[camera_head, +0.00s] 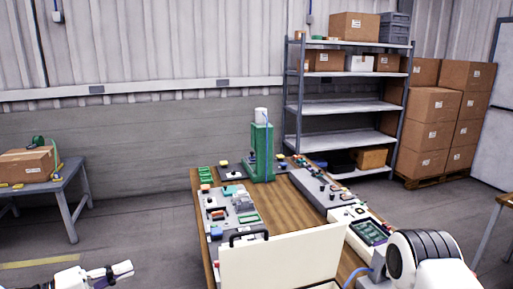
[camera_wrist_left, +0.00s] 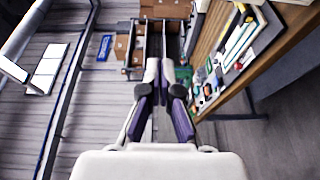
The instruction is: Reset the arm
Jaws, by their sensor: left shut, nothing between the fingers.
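My left gripper (camera_head: 122,270) is at the lower left of the head view, left of the wooden workbench (camera_head: 184,249) and apart from it. Its white arm comes in from the left edge. In the left wrist view the left gripper (camera_wrist_left: 164,62) shows its two fingers side by side, shut and empty. It hangs over floor and background clutter, with the bench at upper right. My right gripper is not in view.
On the bench stand a green column device (camera_head: 262,152), a grey board with parts (camera_head: 232,206), a long grey panel (camera_head: 320,188) and an open pale case lid (camera_head: 283,260). A side table (camera_head: 70,185) with a carton (camera_head: 27,165) stands left. Open floor lies between.

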